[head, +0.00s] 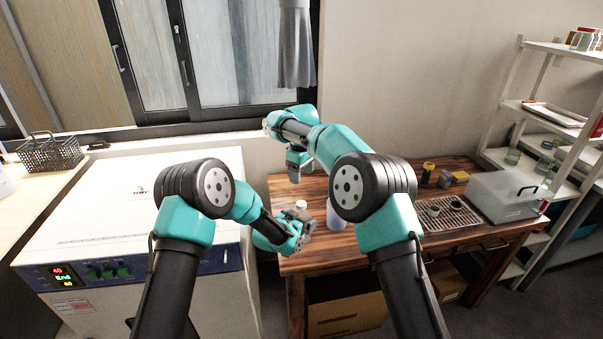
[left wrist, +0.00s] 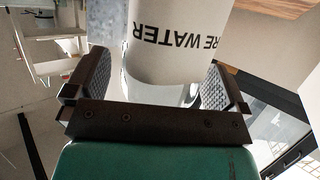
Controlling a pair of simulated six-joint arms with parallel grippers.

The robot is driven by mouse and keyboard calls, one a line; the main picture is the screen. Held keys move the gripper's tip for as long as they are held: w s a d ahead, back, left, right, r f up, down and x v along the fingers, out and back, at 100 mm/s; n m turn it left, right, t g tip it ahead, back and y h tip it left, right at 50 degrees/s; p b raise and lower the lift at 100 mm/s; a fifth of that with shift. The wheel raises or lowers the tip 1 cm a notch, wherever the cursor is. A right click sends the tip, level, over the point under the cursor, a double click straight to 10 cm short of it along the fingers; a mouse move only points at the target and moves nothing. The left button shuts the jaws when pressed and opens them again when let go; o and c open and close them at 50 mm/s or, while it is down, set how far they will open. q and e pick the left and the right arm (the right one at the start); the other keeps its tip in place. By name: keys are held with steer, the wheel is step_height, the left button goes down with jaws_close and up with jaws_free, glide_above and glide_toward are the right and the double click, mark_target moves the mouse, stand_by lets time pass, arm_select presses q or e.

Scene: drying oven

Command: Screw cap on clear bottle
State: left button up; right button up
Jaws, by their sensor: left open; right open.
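In the left wrist view, my left gripper (left wrist: 155,95) is open, with one finger on each side. A clear, shiny surface, seemingly the clear bottle (left wrist: 185,93), shows between the fingers, mostly hidden. In the head view, my left gripper (head: 303,218) is low at the table's left edge. A small white round top (head: 301,204) shows beside its fingers; I cannot tell whether it is the cap or the bottle's top. My right gripper (head: 296,170) is open and empty above and behind, fingers pointing down. I cannot make out a separate loose cap.
A white bottle lettered "RE WATER" (left wrist: 180,45) stands just beyond the left fingers. A pale bottle (head: 335,216) is partly behind my right arm. The oven (head: 120,220) is left of the wooden table (head: 310,255).

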arm_select(q)
steer(key=shift+s+a, duration=0.1)
steer(key=v, duration=1.1)
steer(key=shift+s, duration=0.35)
steer(key=shift+a+r, duration=0.1)
steer(key=shift+a, duration=0.05)
arm_select(e)
steer(key=shift+f, duration=0.1)
